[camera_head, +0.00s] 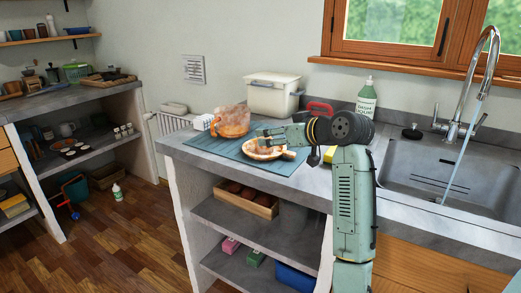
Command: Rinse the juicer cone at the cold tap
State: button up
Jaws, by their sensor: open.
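A shallow pale dish-like thing with orange on it (262,153) lies on the blue-grey mat (206,142) at the counter's left end. It may be the juicer cone, but it is too small to tell. My gripper (264,136) is open and reaches left over it, hiding part of its far side. I cannot tell whether they touch. The tap (489,45) stands at the right with a stream of water running into the grey sink (409,169).
A translucent orange vessel (230,121) stands on the mat behind the dish. A white lidded bin (272,95), a red-handled item (319,107) and a soap bottle (366,98) stand along the back. My arm crosses the counter between mat and sink.

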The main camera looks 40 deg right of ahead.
jog(key=shift+s+d+f, duration=0.25)
jog(key=shift+s+d, duration=0.7)
jog(key=shift+s, duration=0.1)
jog(key=shift+d+f, duration=0.15)
jog(key=shift+d, duration=0.1)
jog(key=p+x, duration=0.1)
jog(key=x, duration=0.3)
jog(key=shift+d, duration=0.1)
jog(key=shift+f+p+x, duration=0.2)
jog(key=shift+p+x, duration=0.5)
jog(key=shift+x, duration=0.85)
jog(key=shift+f+p+x, duration=0.2)
jog(key=shift+p+x, duration=0.45)
jog(key=shift+x, duration=0.9)
jog(key=shift+s, duration=0.2)
jog(key=shift+c, duration=0.3)
jog(key=shift+r, duration=0.1)
jog(key=c, duration=1.4)
